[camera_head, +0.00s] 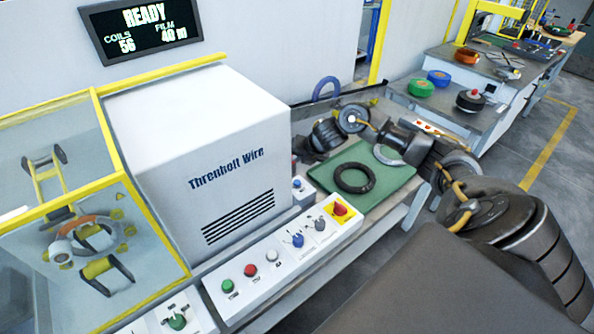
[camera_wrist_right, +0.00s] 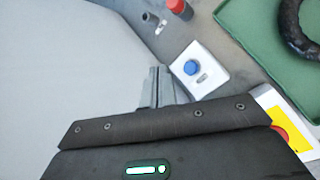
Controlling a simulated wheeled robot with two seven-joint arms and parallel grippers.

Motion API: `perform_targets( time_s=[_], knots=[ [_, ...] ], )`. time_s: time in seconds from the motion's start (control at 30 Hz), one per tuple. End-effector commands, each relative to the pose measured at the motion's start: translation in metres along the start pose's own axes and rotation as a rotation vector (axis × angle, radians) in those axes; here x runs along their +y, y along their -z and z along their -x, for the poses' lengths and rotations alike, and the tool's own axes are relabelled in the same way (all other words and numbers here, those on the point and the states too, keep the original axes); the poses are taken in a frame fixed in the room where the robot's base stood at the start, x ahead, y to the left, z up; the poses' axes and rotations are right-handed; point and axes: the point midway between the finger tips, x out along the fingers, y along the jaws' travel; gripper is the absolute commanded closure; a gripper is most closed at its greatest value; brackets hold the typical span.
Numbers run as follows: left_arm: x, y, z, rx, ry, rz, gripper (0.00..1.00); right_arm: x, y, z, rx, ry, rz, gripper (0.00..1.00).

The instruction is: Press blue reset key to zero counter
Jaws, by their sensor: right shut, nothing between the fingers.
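The blue reset key (camera_head: 297,183) is a small blue button on a little white box beside the white machine housing. In the right wrist view the blue key (camera_wrist_right: 190,67) sits on its white plate, just right of my fingertips. My right gripper (camera_head: 305,150) reaches in from the right, behind the key in the head view, partly dark and hard to make out. In the wrist view my right gripper (camera_wrist_right: 160,76) is shut and empty, its tips beside the white plate. They look apart from the key. The display (camera_head: 143,27) reads READY, with coils 56. My left gripper is out of view.
The white "Threnholt Wire" housing (camera_head: 215,115) stands close on the left. A dark coil (camera_head: 355,178) lies on a green mat (camera_head: 393,186). A control panel with green, red and white buttons (camera_head: 250,270) and a red-yellow emergency stop (camera_head: 340,209) are in front.

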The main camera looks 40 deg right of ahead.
Motion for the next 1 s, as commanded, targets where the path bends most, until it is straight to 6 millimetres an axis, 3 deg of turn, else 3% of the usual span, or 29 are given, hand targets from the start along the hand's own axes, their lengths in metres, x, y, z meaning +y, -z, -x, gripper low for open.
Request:
perform_targets(
  time_s=[0.5, 1.0],
  knots=[
    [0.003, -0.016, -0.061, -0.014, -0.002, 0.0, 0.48, -0.03, 0.03, -0.056, 0.0, 0.0, -0.001, 1.0],
    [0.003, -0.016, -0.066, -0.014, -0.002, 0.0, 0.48, -0.033, 0.033, -0.061, 0.0, 0.0, 0.0, 1.0]
  ],
)
